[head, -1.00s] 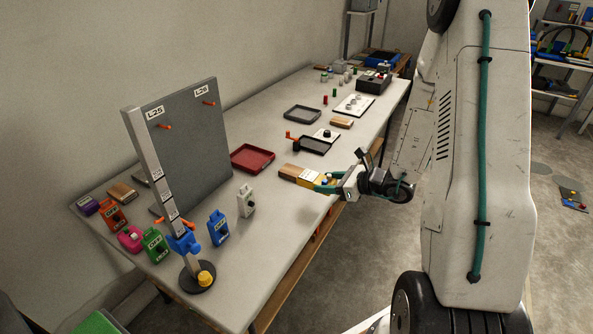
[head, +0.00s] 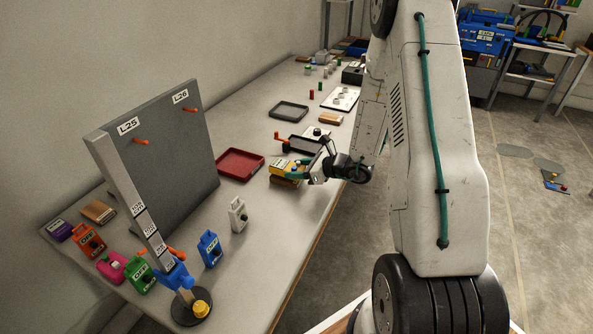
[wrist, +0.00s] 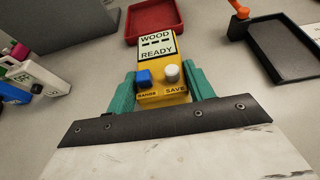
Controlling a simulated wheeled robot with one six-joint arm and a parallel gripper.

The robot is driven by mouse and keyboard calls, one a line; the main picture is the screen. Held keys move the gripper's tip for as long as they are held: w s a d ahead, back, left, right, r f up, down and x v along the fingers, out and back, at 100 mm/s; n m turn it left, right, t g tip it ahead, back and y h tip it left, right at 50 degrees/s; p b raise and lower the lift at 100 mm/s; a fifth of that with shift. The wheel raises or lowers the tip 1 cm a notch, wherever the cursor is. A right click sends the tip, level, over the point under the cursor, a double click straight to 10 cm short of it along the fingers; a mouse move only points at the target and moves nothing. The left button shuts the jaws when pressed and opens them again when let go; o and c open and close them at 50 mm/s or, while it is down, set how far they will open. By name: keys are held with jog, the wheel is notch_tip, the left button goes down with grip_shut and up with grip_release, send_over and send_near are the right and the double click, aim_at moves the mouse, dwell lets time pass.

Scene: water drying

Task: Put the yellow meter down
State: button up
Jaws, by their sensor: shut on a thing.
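The yellow meter (head: 283,166) is in my gripper (head: 297,170), near the table's front edge. In the wrist view the meter (wrist: 162,68) sits between the teal fingers (wrist: 163,88), which are shut on its sides. Its screen reads "WOOD --- READY", with a blue button and a white knob below. In the head view a wooden block (head: 286,182) shows just below the meter. I cannot tell whether the two touch.
A red tray (head: 240,165) lies left of the meter, and a dark tray (head: 289,111) lies farther back. A grey panel (head: 165,150) stands at left. Bare table (head: 272,215) lies near the front edge.

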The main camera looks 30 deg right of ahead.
jog(key=shift+f, duration=0.5)
jog(key=shift+f, duration=0.15)
jog(key=o, duration=1.1)
jog(key=shift+o, duration=0.2)
